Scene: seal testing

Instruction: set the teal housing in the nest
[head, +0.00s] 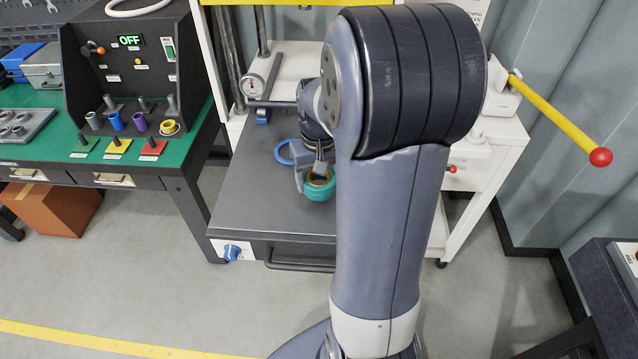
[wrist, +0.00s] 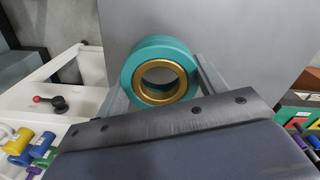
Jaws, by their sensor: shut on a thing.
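The teal housing (head: 320,189) is a thick ring held above the dark grey worktop (head: 265,203) of the press stand. In the wrist view the housing (wrist: 129,72) shows a brass-coloured inner ring and an open centre. My gripper (head: 318,172) is shut on it, with a grey finger on each side in the wrist view. The gap under the housing cannot be judged.
A blue ring (head: 284,152) shows left of my gripper. A dial gauge (head: 253,86) stands behind. A yellow lever with a red knob (head: 600,157) sticks out right. The green bench (head: 60,150) at left carries a control box and coloured parts. The worktop's front left is clear.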

